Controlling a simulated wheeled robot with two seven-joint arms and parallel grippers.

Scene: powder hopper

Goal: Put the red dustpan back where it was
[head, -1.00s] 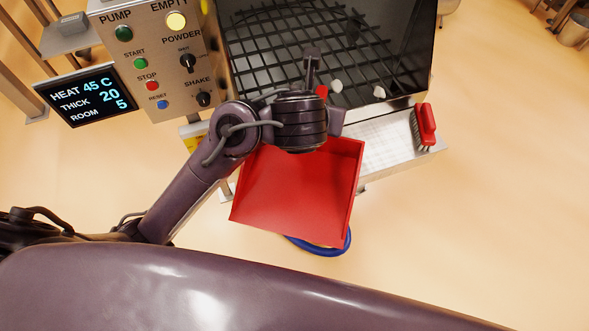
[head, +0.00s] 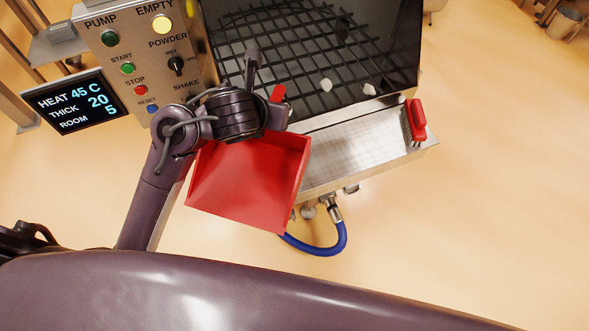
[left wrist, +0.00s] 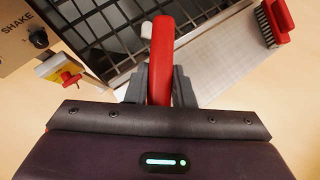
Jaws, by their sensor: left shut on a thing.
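The red dustpan (head: 247,182) hangs in the air in front of the hopper, its tray toward me. My left gripper (left wrist: 160,84) is shut on its red handle (left wrist: 162,45), which shows between the two fingers in the left wrist view. In the head view my wrist hides most of the handle, and only its red tip shows beside the wrist. The dustpan covers the left part of the steel shelf (head: 350,145). My right gripper is not in view.
A red-handled brush (head: 416,121) lies at the shelf's right end. Behind the shelf is the hopper's dark grid (head: 290,60) with pale lumps (head: 327,85) on it. The control panel (head: 150,60) stands at left. A blue hose (head: 335,243) hangs below the shelf.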

